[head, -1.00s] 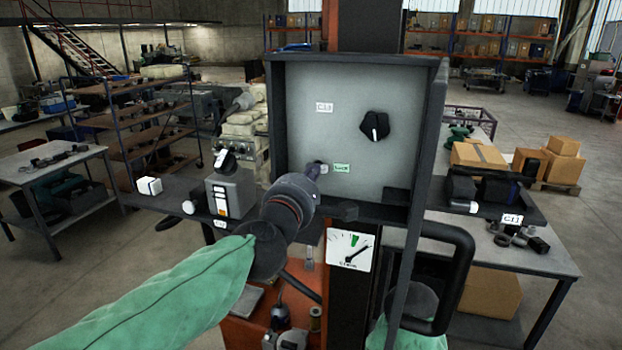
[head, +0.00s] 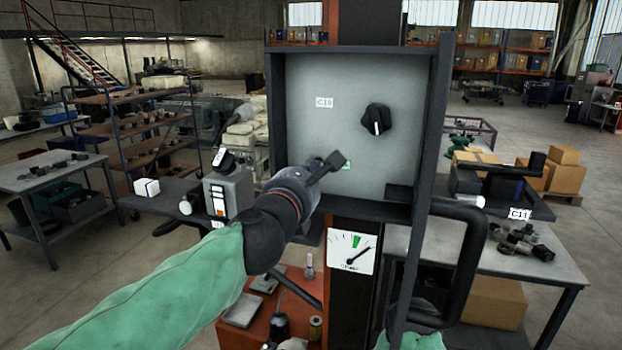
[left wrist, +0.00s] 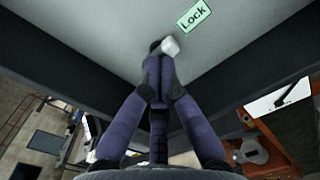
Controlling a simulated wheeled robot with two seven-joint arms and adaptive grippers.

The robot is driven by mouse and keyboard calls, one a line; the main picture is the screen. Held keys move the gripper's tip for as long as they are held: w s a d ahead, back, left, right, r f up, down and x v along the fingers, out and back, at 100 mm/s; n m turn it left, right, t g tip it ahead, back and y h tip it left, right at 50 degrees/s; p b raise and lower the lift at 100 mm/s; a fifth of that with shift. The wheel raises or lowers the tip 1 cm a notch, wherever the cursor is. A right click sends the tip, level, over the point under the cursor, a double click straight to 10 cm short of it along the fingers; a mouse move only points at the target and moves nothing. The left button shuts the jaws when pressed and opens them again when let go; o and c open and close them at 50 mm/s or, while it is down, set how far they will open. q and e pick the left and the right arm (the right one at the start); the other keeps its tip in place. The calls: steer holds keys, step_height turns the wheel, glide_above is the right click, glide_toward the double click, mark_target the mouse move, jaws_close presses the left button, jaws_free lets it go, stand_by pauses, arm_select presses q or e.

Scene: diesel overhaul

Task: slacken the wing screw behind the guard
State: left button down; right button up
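A small pale-ended piece (left wrist: 172,46), apparently the wing screw, sits on the grey back panel (head: 330,105) beside a green "Lock" label (left wrist: 194,16). My left gripper (left wrist: 158,62) reaches into the open-fronted housing with its fingers drawn together on this piece; they hide most of it, so its wings do not show. In the head view my left gripper (head: 330,170) also covers part of the label. A black winged knob (head: 376,119) with a white mark stands apart, higher to the right. My right gripper is not visible; only its green sleeve and dark cuff show low right.
A dark side wall (head: 425,170) and a thick black handle (head: 473,265) stand right of my left gripper. A dial gauge (head: 350,252) is below the housing. A grey switch box (head: 228,190) is at the left. A bench (head: 545,262) with loose parts is right.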

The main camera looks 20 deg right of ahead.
arm_select(q)
steer(key=shift+r, duration=0.1)
steer(key=n+b, duration=0.1)
steer(key=n, duration=0.2)
steer(key=shift+n, duration=0.4)
steer(key=shift+n+b, duration=0.35)
steer(key=shift+n, duration=0.15)
steer(key=shift+s, duration=0.1)
